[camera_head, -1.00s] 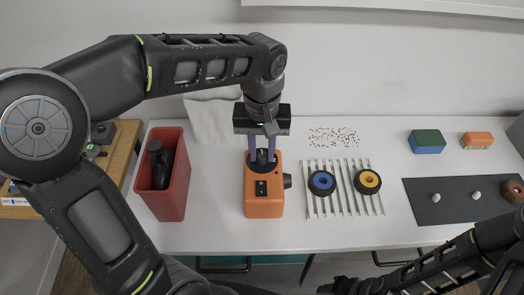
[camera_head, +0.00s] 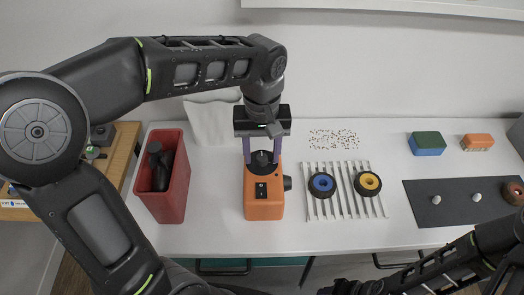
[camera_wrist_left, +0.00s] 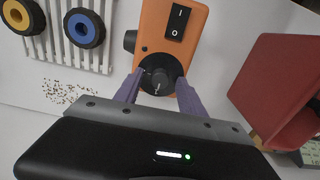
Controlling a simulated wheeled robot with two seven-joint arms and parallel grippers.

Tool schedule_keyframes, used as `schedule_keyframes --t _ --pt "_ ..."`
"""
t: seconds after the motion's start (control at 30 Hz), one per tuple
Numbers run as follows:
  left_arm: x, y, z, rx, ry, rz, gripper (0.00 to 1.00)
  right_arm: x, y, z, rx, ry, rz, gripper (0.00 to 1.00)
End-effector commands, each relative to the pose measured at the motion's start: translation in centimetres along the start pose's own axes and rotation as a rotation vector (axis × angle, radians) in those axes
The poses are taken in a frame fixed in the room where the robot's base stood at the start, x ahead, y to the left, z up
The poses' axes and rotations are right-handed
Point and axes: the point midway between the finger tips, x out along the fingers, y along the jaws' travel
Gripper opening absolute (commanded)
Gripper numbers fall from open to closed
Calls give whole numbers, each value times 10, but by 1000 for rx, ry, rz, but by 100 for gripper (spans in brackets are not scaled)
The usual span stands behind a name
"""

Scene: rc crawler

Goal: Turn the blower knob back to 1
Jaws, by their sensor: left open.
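The orange blower box (camera_head: 264,207) stands upright on the white table, with a black rocker switch (camera_head: 261,190) marked I and O. A round black knob (camera_head: 262,168) sits above the switch; in the left wrist view the knob (camera_wrist_left: 159,82) shows a small white mark, but no readable number. A second black round part (camera_head: 287,183) sticks out of the box's side. My left gripper (camera_head: 262,158) is open, its purple fingers on either side of the upper knob, apparently with gaps. My right gripper (camera_head: 343,288) is dark and partly cut off at the bottom edge; its jaws are unclear.
A red bin (camera_head: 176,203) holding a black tool stands left of the box. To the right, a white slatted rack (camera_head: 346,206) carries a blue-hubbed and a yellow-hubbed wheel. Brown crumbs (camera_head: 334,138) lie behind it. A dark mat (camera_head: 451,212) is farther right.

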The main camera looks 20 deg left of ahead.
Motion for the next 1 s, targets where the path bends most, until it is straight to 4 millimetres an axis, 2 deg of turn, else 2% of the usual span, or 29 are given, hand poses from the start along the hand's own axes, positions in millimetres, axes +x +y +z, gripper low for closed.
schedule_keyframes --t 0.27,0.37,0.73,1.0 --pt "-3 0 0 1 1 0 47 0 0 0 0 0 0 44" --pt "-12 0 0 0 2 1 47 1 0 0 0 0 0 44" --pt "-69 0 -1 1 2 2 47 1 0 0 0 0 0 44" --pt "-78 0 0 1 0 0 47 1 0 0 0 0 0 44"
